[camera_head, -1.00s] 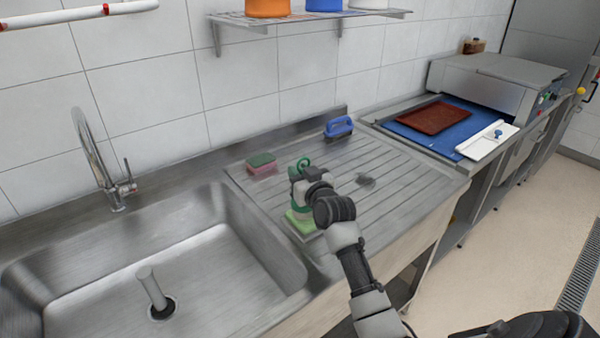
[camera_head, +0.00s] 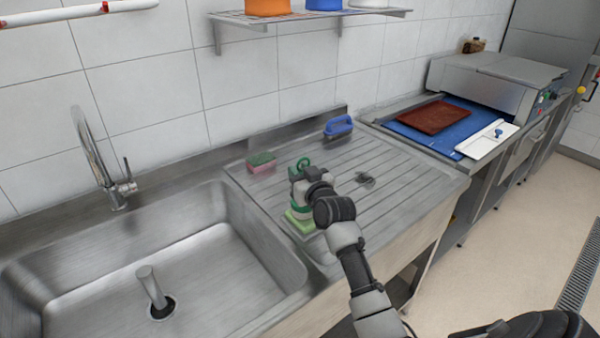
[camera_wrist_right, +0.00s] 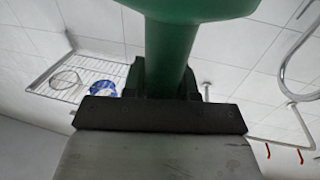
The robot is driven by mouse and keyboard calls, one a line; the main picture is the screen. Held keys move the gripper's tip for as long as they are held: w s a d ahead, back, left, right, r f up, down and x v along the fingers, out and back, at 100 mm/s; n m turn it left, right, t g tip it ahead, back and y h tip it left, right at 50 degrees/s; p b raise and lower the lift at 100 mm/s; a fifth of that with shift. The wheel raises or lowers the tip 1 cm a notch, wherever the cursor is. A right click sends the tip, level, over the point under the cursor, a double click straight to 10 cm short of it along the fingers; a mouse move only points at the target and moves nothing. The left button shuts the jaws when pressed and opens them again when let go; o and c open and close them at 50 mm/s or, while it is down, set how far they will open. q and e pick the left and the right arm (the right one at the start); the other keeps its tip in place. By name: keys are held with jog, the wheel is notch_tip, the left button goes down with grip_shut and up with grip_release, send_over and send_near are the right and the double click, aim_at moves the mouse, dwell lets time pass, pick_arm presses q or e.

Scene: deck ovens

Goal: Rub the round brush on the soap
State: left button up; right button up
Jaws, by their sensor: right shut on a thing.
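My right gripper (camera_head: 298,175) is over the drainboard, shut on the green handle of the round brush (camera_head: 303,162). In the right wrist view the green handle (camera_wrist_right: 172,50) stands between the dark fingers, with a wider green part above it. The light green soap (camera_head: 300,223) lies directly below the gripper, near the sink-side edge of the drainboard. The brush's lower end is down at the soap, but the gripper and arm partly hide it, so I cannot tell if they touch. My left gripper is not in view.
A green and pink sponge (camera_head: 262,162) and a blue-handled brush (camera_head: 338,127) are at the back of the ribbed drainboard (camera_head: 405,185). The deep sink (camera_head: 215,255) with its tap (camera_head: 100,150) is on the left. A blue surface with a brown tray (camera_head: 433,117) is at right.

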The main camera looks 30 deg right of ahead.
jog(key=shift+f, duration=0.45)
dwell(0.6)
jog(key=shift+r, duration=0.1)
notch_tip(320, 180, up, 7)
jog(key=p, duration=0.6)
dwell(0.4)
dwell(0.4)
